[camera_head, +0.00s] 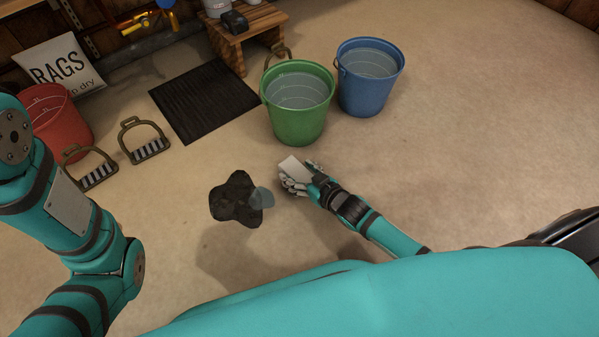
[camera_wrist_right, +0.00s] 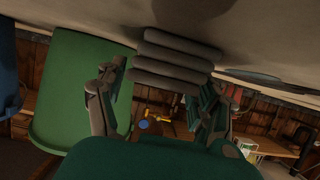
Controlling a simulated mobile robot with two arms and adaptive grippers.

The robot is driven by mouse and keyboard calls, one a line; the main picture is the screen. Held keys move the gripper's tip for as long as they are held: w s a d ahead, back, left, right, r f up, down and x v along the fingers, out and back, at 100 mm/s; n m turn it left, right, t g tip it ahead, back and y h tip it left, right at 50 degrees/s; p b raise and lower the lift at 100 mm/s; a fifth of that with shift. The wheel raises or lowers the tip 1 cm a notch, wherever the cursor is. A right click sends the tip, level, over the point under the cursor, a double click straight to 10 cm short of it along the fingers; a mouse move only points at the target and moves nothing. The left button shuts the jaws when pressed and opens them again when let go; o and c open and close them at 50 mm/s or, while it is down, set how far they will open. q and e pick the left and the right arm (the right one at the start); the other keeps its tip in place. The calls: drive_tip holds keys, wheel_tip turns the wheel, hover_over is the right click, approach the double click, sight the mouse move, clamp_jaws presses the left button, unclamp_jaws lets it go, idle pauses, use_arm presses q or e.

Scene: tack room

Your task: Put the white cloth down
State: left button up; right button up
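The white cloth (camera_head: 294,168) is a small folded pad at the fingertips of my right gripper (camera_head: 297,180). In the right wrist view the cloth (camera_wrist_right: 175,62) looks like a grey stack of folds between the two fingers of the gripper (camera_wrist_right: 168,85), which appear shut on it. A dark, crumpled cloth-like patch (camera_head: 232,201) lies on the floor left of the gripper. A pale bluish round spot (camera_head: 262,198) overlaps its right edge. My left arm shows at the left, but its gripper is out of view.
A green bucket (camera_head: 298,125) and a blue bucket (camera_head: 368,85) of water stand beyond the gripper. A black mat (camera_head: 204,100), stirrups (camera_head: 144,141), a red bucket (camera_head: 58,120) and a RAGS bag (camera_head: 58,66) are at left. The floor around the dark patch is clear.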

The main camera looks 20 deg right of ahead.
drive_tip(key=shift+o, duration=0.2)
drive_tip(key=shift+r, duration=0.2)
drive_tip(key=p+v, duration=0.7)
drive_tip(key=v, duration=0.4)
drive_tip(key=shift+s+r+p, duration=0.15)
drive_tip(key=shift+p, duration=0.25)
drive_tip(key=shift+s+d, duration=0.2)
drive_tip(key=shift+s, duration=0.1)
